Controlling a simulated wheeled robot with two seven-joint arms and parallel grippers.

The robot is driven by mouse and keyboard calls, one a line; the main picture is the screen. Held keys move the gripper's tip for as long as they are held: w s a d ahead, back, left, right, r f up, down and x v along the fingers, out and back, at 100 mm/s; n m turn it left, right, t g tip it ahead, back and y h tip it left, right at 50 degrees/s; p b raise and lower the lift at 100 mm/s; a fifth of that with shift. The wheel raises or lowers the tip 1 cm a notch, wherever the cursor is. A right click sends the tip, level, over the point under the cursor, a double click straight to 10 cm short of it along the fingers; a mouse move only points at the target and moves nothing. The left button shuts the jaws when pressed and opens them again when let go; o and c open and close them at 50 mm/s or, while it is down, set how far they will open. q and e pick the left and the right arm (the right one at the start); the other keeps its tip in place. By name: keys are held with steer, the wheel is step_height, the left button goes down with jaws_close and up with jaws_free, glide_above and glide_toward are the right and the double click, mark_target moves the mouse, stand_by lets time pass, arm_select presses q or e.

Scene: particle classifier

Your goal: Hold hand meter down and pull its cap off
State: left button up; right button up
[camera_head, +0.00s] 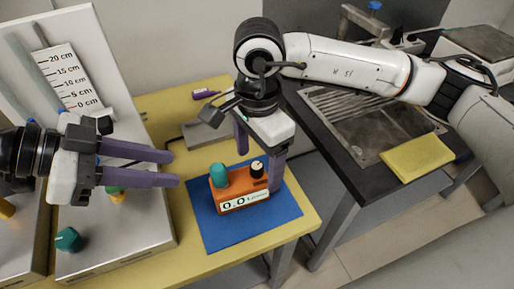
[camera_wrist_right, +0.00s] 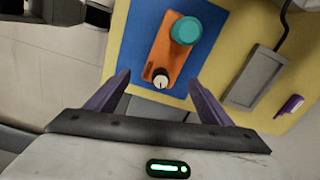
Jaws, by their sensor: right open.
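The orange hand meter (camera_head: 240,199) stands on a blue mat (camera_head: 207,225), its display reading 0.0. Its teal cap (camera_head: 218,174) sits on its left end, and a black knob (camera_head: 257,169) with a pale top is on the right. In the right wrist view the meter (camera_wrist_right: 171,58) and cap (camera_wrist_right: 185,30) lie ahead of the fingers. My right gripper (camera_head: 259,167) is open, pointing down over the meter's knob end, with nothing held. My left gripper (camera_head: 174,169) is open and empty, left of the meter, its fingers pointing right towards the cap.
A white ruled board (camera_head: 85,45) and light tray hold a teal piece (camera_head: 68,239) at the left. A grey box (camera_head: 205,135) and purple marker (camera_head: 205,94) lie behind the meter on the yellow table (camera_head: 150,100). A dark bench with a yellow cloth (camera_head: 418,157) is at right.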

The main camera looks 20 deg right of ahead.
step_height(320, 180, down, 7)
steer(key=shift+r, duration=0.1)
stand_by(0.3)
steer(key=c, duration=1.8)
arm_select(q)
steer(key=o, duration=0.5)
steer(key=shift+d+r, duration=0.1)
steer(key=shift+d, duration=0.05)
steer(key=shift+c, duration=0.2)
steer(key=m+g+y, duration=0.2)
steer(key=m+y, duration=0.2)
steer(key=y, duration=0.2)
glide_toward(216, 172)
steer(key=shift+m, duration=0.3)
steer(key=x, duration=1)
steer(key=shift+d+f, duration=0.15)
steer(key=shift+f, duration=0.15)
